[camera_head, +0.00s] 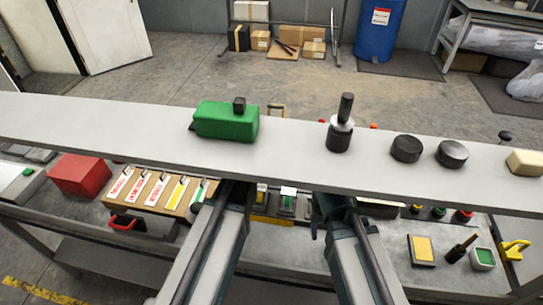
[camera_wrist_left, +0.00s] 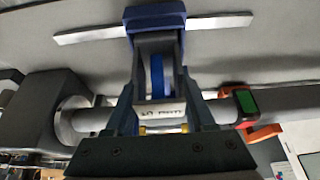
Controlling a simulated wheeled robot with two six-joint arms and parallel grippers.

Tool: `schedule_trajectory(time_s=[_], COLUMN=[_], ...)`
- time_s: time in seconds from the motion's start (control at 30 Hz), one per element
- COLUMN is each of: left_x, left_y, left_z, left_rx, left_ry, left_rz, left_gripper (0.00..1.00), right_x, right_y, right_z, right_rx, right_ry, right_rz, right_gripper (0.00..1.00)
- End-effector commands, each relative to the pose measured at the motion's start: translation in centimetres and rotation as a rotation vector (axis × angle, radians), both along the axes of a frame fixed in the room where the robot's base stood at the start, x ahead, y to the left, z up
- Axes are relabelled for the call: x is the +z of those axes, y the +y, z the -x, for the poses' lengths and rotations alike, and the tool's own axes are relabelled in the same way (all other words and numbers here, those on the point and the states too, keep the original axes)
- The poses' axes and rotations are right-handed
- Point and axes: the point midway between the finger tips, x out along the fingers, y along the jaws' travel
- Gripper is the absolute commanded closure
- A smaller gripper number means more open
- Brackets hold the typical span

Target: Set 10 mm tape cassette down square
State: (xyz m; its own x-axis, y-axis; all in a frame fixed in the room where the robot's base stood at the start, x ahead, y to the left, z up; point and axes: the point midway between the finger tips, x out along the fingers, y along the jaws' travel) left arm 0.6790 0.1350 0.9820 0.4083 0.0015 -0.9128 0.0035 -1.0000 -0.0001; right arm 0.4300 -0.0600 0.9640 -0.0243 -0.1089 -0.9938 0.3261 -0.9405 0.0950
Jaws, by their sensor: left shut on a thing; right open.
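My left gripper (camera_wrist_left: 160,118) shows in the left wrist view, shut on a small piece with a white label (camera_wrist_left: 163,110). The label's lettering appears upside down and seems to read 10 mm, so I take the piece for the tape cassette. A blue strip shows just above the label, between grey side parts. Whether the cassette touches a surface, and whether it sits square, I cannot tell. In the head view the left arm reaches under the grey shelf, whose edge hides its fingertips. My right gripper (camera_head: 335,205) is open, near the shelf's front edge, and partly hidden.
The long grey shelf (camera_head: 80,117) crosses above the bench. It carries a green block (camera_head: 226,121), a black-and-silver tool (camera_head: 341,130) and round black pieces (camera_head: 405,148). Below are a red box (camera_head: 80,174) and a wooden rack (camera_head: 148,203) with coloured labels. A yellow-topped block (camera_head: 422,250) lies right.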

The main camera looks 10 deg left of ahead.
Motion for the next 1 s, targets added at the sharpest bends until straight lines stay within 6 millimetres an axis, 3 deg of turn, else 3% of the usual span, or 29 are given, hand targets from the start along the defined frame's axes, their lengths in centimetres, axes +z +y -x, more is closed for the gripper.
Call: schedule_trajectory(time_s=[0.17,0.2,0.4,0.6,0.67,1.0], left_x=[-0.13,-0.13,-0.10,-0.10,-0.11,0.14], left_y=[0.00,0.00,0.00,0.00,0.00,0.00], left_z=[0.00,0.00,0.00,0.00,0.00,0.00], left_rx=[0.000,0.000,0.000,0.000,0.000,0.000], left_ry=[0.000,0.000,0.000,0.000,0.000,0.000], left_rz=[0.000,0.000,0.000,0.000,0.000,0.000], left_gripper=[1.00,0.44,0.10,0.10,0.00,0.00], right_x=[-0.13,-0.13,-0.10,-0.10,-0.10,0.14], right_y=[0.00,0.00,0.00,0.00,0.00,0.00], right_z=[0.00,0.00,0.00,0.00,0.00,0.00], right_rx=[0.000,0.000,0.000,0.000,0.000,0.000], right_ry=[0.000,0.000,0.000,0.000,0.000,0.000], right_rz=[0.000,0.000,0.000,0.000,0.000,0.000], right_gripper=[0.50,0.50,0.50,0.50,0.50,0.50])
